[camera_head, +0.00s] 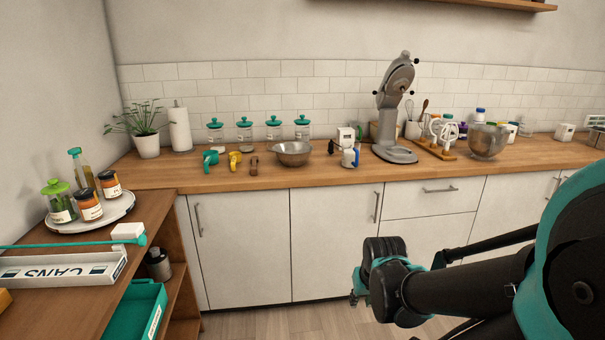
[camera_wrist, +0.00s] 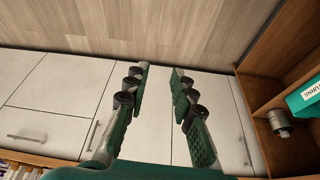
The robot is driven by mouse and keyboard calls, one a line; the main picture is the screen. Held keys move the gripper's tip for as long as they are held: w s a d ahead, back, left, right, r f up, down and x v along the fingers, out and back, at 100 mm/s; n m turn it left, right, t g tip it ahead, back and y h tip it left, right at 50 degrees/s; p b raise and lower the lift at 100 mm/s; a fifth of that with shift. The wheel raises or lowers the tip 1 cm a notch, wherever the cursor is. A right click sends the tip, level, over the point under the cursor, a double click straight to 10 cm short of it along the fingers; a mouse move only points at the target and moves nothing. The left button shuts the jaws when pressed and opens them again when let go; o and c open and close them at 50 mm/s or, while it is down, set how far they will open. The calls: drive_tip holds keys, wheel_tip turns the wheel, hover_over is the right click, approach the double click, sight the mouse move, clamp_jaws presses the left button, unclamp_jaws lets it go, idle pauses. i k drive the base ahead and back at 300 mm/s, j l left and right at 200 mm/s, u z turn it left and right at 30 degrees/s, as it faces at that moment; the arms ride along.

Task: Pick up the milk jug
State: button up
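I cannot pick out the milk jug with certainty. In the head view my gripper (camera_head: 360,287) hangs low in front of the cabinets, below the counter top and well away from the vessel.
The wooden counter (camera_head: 235,179) holds a metal bowl (camera_head: 293,153), a stand mixer (camera_head: 394,108), colored cups and several teal-lidded jars. The floor before the cabinets is clear.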

sight(350, 154)
drive_tip(key=i+z, duration=0.15)
drive_tip(key=i, duration=0.3)
drive_tip(key=i+j+z, duration=0.1)
drive_tip(key=i, duration=0.35)
drive_tip(key=i+j+z, duration=0.15)
drive_tip(key=i, duration=0.3)
